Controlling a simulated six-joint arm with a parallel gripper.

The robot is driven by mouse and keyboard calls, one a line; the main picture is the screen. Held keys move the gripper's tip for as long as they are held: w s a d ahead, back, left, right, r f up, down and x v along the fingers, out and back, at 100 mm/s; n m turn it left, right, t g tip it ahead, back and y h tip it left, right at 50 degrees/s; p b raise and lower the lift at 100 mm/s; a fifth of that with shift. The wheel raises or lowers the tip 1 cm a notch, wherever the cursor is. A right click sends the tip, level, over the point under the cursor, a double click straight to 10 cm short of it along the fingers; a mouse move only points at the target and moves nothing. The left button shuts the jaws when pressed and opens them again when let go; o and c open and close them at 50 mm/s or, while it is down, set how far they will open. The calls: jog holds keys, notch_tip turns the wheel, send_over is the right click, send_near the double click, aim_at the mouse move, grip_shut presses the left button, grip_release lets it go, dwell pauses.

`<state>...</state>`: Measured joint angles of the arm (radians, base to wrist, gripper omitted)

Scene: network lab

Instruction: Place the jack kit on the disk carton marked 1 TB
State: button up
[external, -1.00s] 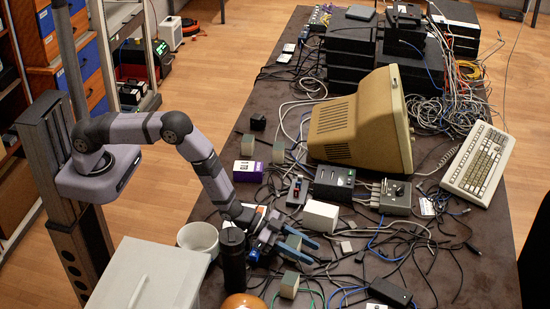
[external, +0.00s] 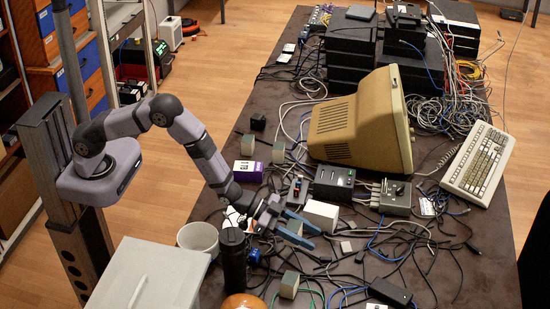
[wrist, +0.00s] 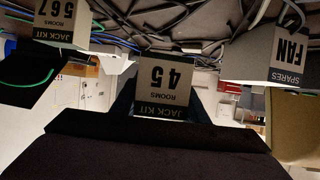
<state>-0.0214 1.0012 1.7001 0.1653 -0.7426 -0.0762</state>
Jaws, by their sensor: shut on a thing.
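My gripper (external: 311,237), with blue fingers, is shut on a small grey-green jack kit (external: 294,226), raised above the cluttered table. In the wrist view the jack kit (wrist: 163,83) reads "JACK KIT ROOMS 45", upside down, with the dark jaws around it. A second jack kit (wrist: 57,22), its number partly cut off, is at upper left there. A purple carton (external: 248,171) with a white label lies left of the monitor; its text is too small to read. I cannot make out a 1 TB mark in any view.
A white box (external: 320,215) stands beside my gripper; a "FAN SPARES" box (wrist: 284,55) shows in the wrist view. Another grey-green box (external: 289,285) sits below. A black bottle (external: 233,260), white pot (external: 199,238), beige monitor (external: 350,130), switch boxes (external: 334,182) and loose cables crowd the table.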

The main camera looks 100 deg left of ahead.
jog(key=shift+r, duration=1.75)
